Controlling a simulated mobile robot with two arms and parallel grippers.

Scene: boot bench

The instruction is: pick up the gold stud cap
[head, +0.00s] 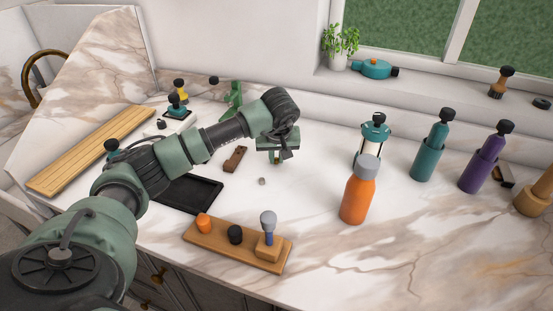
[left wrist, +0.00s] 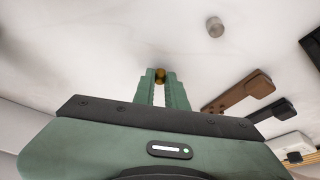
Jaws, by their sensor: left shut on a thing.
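My left gripper (head: 281,159) reaches out over the pale marble counter near the middle of the head view, fingers pointing down. In the left wrist view its two green fingers (left wrist: 160,88) are shut on the small gold stud cap (left wrist: 160,75). The cap sits between the fingertips, partly covered by them. In the head view I cannot make out the cap. How high it is above the counter is hard to tell. My right gripper is not in view.
A small grey cap (head: 262,181) lies on the counter close by, with a brown wooden piece (head: 235,158) to its left. An orange bottle (head: 357,195) stands at right. A wooden board (head: 217,241) with caps lies in front, near a black tray (head: 190,193).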

